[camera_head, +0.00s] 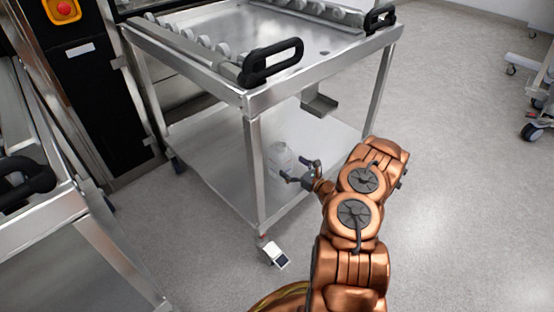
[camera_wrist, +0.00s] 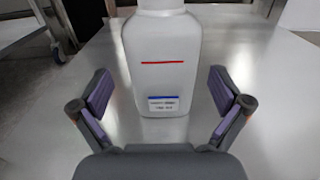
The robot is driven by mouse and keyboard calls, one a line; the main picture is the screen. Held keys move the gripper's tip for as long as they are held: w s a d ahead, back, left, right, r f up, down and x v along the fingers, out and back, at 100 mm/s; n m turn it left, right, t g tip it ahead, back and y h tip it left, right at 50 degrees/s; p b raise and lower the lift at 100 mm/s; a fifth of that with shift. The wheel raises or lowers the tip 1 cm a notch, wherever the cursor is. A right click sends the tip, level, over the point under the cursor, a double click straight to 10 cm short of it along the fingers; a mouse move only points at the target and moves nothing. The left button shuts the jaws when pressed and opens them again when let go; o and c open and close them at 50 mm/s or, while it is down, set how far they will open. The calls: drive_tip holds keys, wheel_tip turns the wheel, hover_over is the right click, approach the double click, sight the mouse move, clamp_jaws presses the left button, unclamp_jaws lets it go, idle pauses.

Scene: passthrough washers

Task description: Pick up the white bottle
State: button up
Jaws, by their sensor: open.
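The white bottle (camera_wrist: 164,68) stands upright on the lower metal shelf (camera_wrist: 268,80). In the wrist view it has a red line across its front and a small blue and white label near its base; its top is cut off by the frame. My gripper (camera_wrist: 163,98) is open, with one purple-padded finger to each side and the bottle ahead, roughly centred between them. The fingers look apart from the bottle. In the head view the bottle (camera_head: 281,158) looks pale and small behind a cart leg, with my gripper (camera_head: 302,172) close at its right.
The cart's upper deck (camera_head: 310,75) with rollers and black handles (camera_head: 272,62) is above the shelf. A front leg (camera_head: 256,170) stands left of my gripper. A small metal bracket (camera_head: 319,104) hangs below the deck. Another cart (camera_head: 45,215) is at left.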

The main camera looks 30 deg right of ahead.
sight(281, 145)
drive_tip(key=shift+w+a+f+b, duration=0.15)
drive_tip(key=shift+w+b, duration=0.2)
drive_tip(key=shift+w, duration=0.3)
drive_tip(key=shift+w+d+f+b, duration=0.15)
drive_tip(key=shift+w+b, duration=0.15)
drive_tip(key=shift+w, duration=0.3)
drive_tip(key=b+x, duration=0.1)
drive_tip(key=x, duration=0.1)
drive_tip(key=shift+w+a+f, duration=0.1)
drive_tip(key=shift+w+a, duration=0.1)
drive_tip(key=shift+w, duration=0.15)
drive_tip(key=shift+w+a, duration=0.1)
drive_tip(key=shift+w, duration=0.35)
drive_tip(key=shift+c, duration=0.2)
drive_tip(key=c, duration=0.9)
wheel_tip(281, 145, up, 10)
drive_tip(key=p, duration=0.3)
